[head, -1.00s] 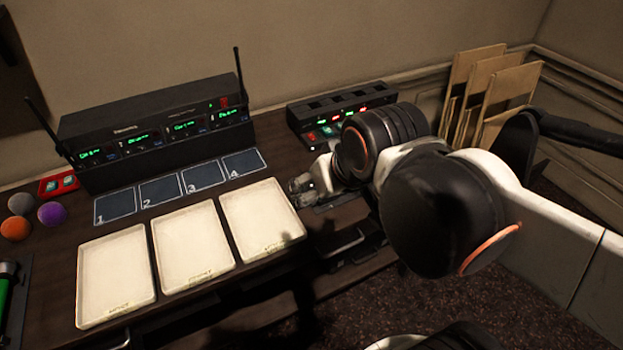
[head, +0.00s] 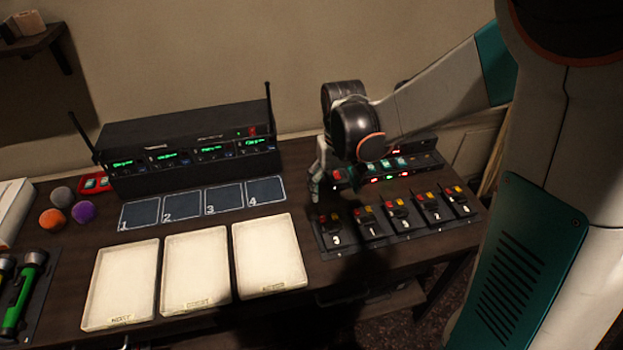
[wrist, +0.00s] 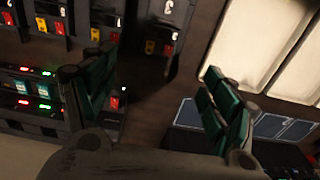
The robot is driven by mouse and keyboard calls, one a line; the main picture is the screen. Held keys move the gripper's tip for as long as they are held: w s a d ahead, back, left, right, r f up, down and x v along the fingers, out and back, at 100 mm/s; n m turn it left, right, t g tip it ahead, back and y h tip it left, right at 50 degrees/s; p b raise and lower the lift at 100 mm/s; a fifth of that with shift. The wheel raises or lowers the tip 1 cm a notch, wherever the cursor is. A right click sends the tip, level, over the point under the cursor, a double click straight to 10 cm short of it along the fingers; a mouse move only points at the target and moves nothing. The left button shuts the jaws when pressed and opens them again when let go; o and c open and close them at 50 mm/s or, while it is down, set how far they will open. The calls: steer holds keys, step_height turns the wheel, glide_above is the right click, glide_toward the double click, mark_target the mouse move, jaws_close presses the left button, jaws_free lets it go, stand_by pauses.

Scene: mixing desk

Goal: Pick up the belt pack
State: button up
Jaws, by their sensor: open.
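Several black belt packs with red and yellow marks and white numerals stand in a row on a dark strip at the desk's right; the leftmost belt pack (head: 336,229) is nearest my gripper. My gripper (head: 318,190) is open, just behind and above that end of the row. In the wrist view, my gripper's dark green fingers (wrist: 157,97) are spread with nothing between them. The end belt pack (wrist: 168,25) shows beyond the fingertips, apart from them, with another belt pack (wrist: 103,18) to its left. Part of the gripper is dark in the head view.
A charger (head: 400,166) with lit packs stands behind the row. A rack of receivers (head: 190,150) with antennas stands at the back, with numbered squares (head: 203,200) and cream trays (head: 195,270) before it. Balls and flashlights lie at the left.

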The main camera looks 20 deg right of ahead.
steer(key=f, duration=0.1)
steer(key=b, duration=0.3)
glide_above(331, 225)
steer(key=f, duration=0.8)
steer(key=shift+w+f, duration=0.1)
steer(key=shift+w, duration=0.2)
steer(key=shift+s+f+b, duration=0.15)
steer(key=shift+f+b, duration=0.45)
steer(key=shift+f, duration=0.95)
steer(key=shift+s+f+b, duration=0.1)
steer(key=shift+f+b, duration=0.45)
steer(key=shift+f, duration=0.95)
steer(key=c, duration=1.2)
